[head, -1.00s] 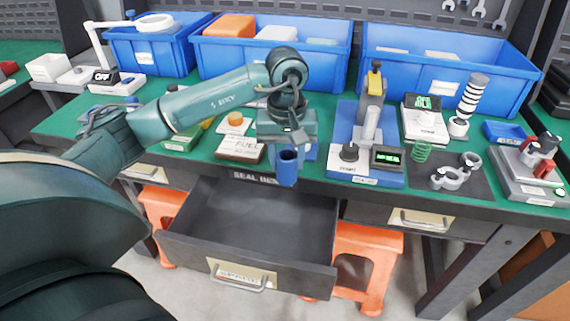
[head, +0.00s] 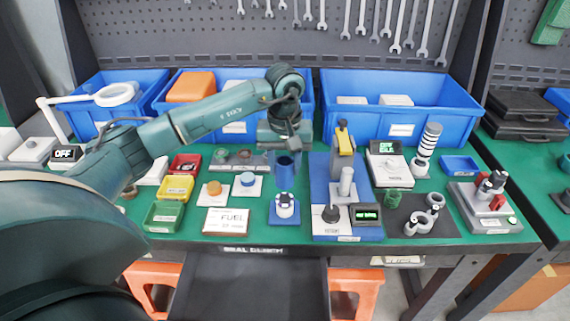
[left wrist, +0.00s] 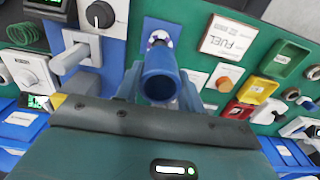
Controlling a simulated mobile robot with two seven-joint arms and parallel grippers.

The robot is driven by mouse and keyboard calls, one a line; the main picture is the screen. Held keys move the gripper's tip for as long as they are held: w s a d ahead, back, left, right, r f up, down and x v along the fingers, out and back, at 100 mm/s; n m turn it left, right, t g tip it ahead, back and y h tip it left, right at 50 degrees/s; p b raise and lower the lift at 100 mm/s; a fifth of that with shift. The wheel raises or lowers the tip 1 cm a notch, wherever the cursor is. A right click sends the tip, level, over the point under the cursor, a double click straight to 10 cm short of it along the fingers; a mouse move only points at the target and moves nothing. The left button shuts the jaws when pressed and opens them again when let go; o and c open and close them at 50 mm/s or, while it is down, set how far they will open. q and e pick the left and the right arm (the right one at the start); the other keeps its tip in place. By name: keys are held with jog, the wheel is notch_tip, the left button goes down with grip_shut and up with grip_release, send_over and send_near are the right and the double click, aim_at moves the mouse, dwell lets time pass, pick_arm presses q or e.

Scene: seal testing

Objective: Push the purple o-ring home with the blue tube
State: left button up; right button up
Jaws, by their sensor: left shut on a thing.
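My left gripper (head: 284,150) is shut on the blue tube (head: 285,172), which hangs roughly upright above the bench. In the left wrist view the fingers sit on both sides of the tube (left wrist: 160,78), and I look down into its open end. A small fixture (head: 284,208) with a white and blue body and a dark top stands on a blue base just below the tube, with a gap between them. It shows partly behind the tube in the left wrist view (left wrist: 158,38), with a purplish patch. I cannot clearly make out the purple o-ring. My right gripper is not in view.
A blue press station (head: 346,232) stands right of the fixture. A FUEL box (head: 227,221), orange and blue knobs, and coloured trays (head: 165,217) lie to the left. Blue bins (head: 400,115) line the back. A drawer (head: 245,285) is open below the front edge.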

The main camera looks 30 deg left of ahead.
pick_arm(q)
jog(key=shift+f+b, duration=0.9)
jog(key=shift+f, duration=0.6)
jog(key=shift+f+b, duration=0.3)
jog(key=shift+f, duration=0.25)
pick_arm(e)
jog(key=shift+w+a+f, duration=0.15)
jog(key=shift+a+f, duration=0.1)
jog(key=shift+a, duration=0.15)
pick_arm(q)
jog(key=shift+f+b, duration=0.9)
jog(key=shift+f, duration=0.3)
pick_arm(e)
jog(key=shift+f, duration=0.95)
pick_arm(q)
jog(key=shift+r, duration=0.1)
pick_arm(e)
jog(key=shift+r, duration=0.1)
pick_arm(q)
notch_tip(320, 180, up, 5)
jog(key=p, duration=0.3)
jog(key=shift+r, duration=0.15)
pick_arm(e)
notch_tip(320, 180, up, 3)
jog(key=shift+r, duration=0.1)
